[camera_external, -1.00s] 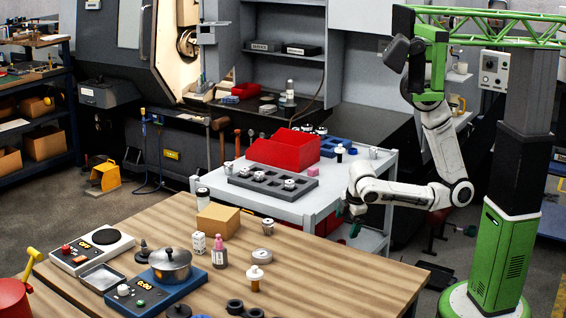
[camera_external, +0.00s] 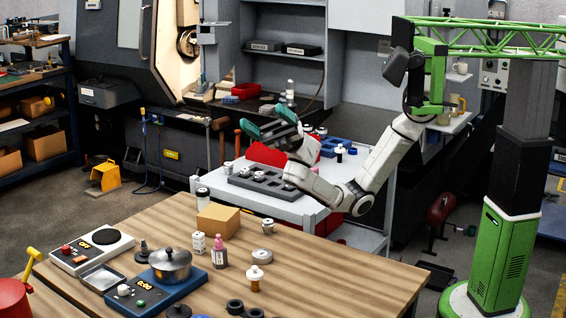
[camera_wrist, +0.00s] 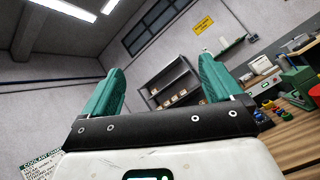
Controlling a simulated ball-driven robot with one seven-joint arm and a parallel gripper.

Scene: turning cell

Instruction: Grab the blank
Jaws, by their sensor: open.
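A dark grey slotted tray (camera_external: 240,182) lies on the light grey cart in the external view. Small silvery round pieces (camera_external: 245,171) sit at its left end; they may be blanks, but they are too small to tell for sure. My gripper (camera_external: 266,121) is above the back of the cart, its teal fingers spread apart and pointing up and to the left. It is well above the tray and touches nothing. In the wrist view my gripper (camera_wrist: 160,82) is open with nothing between the fingers.
The red bin (camera_external: 262,154) stands behind the tray. A blue tray (camera_external: 340,146) and small bottles are at the cart's back right. The wooden table (camera_external: 330,262) in front holds a pot, scale, cardboard box and bottles. The wrist view faces walls and a shelf (camera_wrist: 172,85).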

